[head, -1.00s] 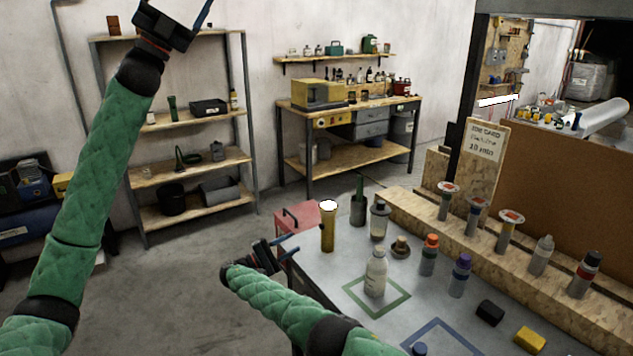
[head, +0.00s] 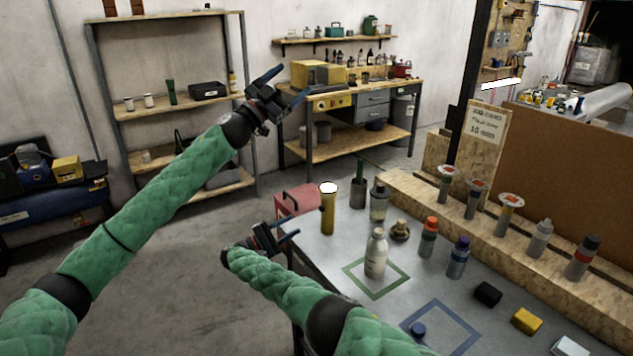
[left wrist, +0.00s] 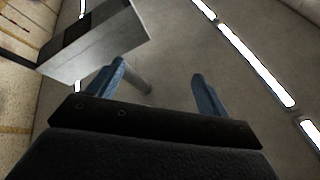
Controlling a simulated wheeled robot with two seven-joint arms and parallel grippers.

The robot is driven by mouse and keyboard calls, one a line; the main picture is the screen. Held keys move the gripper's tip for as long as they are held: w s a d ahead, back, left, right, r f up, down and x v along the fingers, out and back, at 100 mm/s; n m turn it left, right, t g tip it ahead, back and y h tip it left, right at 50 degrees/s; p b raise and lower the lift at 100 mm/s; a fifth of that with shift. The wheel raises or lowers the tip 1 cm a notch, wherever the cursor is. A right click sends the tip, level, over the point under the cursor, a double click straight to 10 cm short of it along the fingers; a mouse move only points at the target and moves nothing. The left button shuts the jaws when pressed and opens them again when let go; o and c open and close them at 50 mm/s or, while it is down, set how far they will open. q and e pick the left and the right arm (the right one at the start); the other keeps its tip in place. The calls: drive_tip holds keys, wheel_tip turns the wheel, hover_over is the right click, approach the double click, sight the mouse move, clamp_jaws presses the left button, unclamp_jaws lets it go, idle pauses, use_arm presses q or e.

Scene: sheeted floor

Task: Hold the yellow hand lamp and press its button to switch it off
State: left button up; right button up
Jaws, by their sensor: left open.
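The yellow hand lamp (head: 328,212) stands upright near the far left end of the grey table (head: 345,300). Its top is bright white, so it looks lit. I cannot make out its button. My right gripper (head: 282,235) is low at the table's left edge, just left of the lamp and apart from it. Its fingers look spread and empty. My left gripper (head: 292,84) is raised high, up and left of the lamp in the head view, open and empty. Its two blue fingers (left wrist: 157,88) stand wide apart in the left wrist view.
A white bottle (head: 376,254) stands in a green square right of the lamp. A dark pot (head: 358,193) and a clear bottle (head: 378,204) stand close behind it. A red box (head: 297,199) is behind the left edge. A wooden rack (head: 480,218) bounds the right.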

sight(322, 196)
use_arm(q)
drive_tip(key=d+f+n+y, duration=0.2)
drive_tip(key=f+n, duration=0.1)
drive_tip(key=f, duration=0.9)
drive_tip(key=w+d+f+n+g+y, duration=0.1)
drive_tip(key=d+f+n+y, duration=0.1)
drive_tip(key=f, duration=1)
drive_tip(key=d+f+n+y, duration=0.2)
drive_tip(key=d+f+n, duration=0.1)
drive_tip(key=f, duration=0.9)
drive_tip(key=shift+w+d+f+n+g, duration=0.1)
drive_tip(key=shift+w+f+n+g, duration=0.15)
drive_tip(key=shift+w+n, duration=0.2)
drive_tip(key=shift+x, duration=3.7)
drive_tip(key=shift+f, duration=0.1)
drive_tip(key=c, duration=1.2)
use_arm(e)
drive_tip(key=shift+c, duration=0.5)
use_arm(q)
drive_tip(key=shift+o, duration=0.2)
use_arm(e)
clamp_jaws()
